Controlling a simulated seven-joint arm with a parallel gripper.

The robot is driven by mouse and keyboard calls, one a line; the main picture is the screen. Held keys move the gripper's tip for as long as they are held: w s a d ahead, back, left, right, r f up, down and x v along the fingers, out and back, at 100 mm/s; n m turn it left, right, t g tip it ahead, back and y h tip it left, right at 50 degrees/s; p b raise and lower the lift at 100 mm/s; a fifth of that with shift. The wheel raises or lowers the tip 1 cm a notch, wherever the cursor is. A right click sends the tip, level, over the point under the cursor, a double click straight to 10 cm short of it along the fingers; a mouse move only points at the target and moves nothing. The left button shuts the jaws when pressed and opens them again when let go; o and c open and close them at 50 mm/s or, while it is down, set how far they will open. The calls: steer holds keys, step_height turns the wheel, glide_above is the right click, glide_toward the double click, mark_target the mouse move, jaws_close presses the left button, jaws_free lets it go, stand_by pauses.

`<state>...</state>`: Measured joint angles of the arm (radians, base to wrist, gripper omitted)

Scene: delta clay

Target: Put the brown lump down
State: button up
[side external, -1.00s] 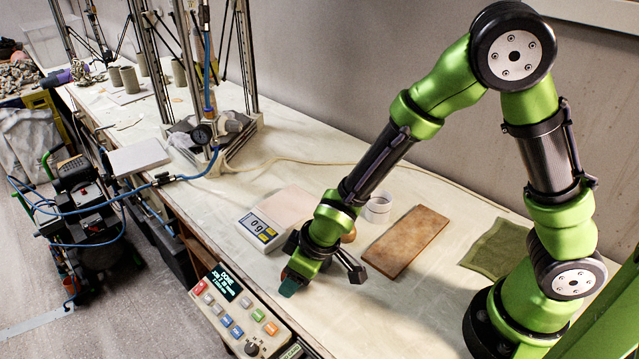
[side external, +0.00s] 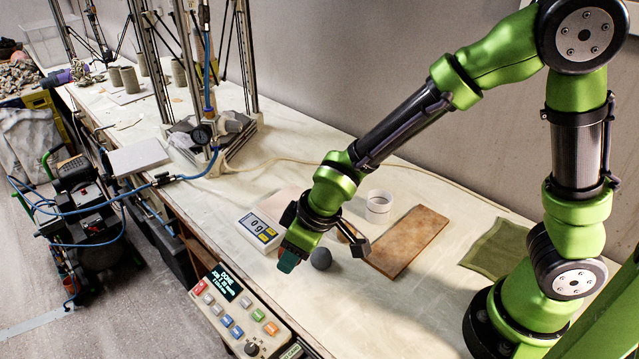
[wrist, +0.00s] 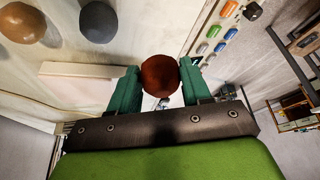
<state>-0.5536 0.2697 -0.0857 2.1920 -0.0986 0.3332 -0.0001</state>
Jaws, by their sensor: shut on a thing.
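The brown lump (wrist: 160,76) is a reddish-brown ball, held between the teal fingertips of my gripper (wrist: 160,82) in the wrist view. In the side view my gripper (side external: 287,262) is over the front part of the table, between the scale and the grey lump. The held lump is hidden there behind the fingers and wrist. A dark grey lump (side external: 321,258) rests on the table just right of my gripper; it also shows in the wrist view (wrist: 98,21). A tan lump (wrist: 22,23) lies beside it and is mostly hidden by my wrist in the side view.
A scale (side external: 258,230) reading 0 g, with a pale flat top, stands left of my gripper. A button panel (side external: 238,312) is at the front edge. A white ring-like cup (side external: 379,206), a brown board (side external: 410,241) and a green cloth (side external: 498,248) lie to the right.

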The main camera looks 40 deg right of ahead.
step_height(320, 180, up, 3)
steer(key=shift+w+d+f, duration=0.1)
steer(key=shift+d, duration=0.05)
steer(key=d+m, duration=0.1)
steer(key=d, duration=0.9)
steer(key=d+m+h, duration=0.1)
steer(key=d, duration=0.4)
steer(key=shift+r+m, duration=0.3)
steer(key=w+a+n, duration=0.1)
steer(key=w, duration=0.3)
steer(key=w+a+f, duration=0.1)
steer(key=w, duration=0.4)
steer(key=w+f+n+y, duration=0.1)
steer(key=w, duration=0.4)
steer(key=shift+a+n, duration=0.3)
steer(key=shift+a, duration=0.1)
steer(key=shift+w+f, duration=0.25)
steer(key=shift+f, duration=1.55)
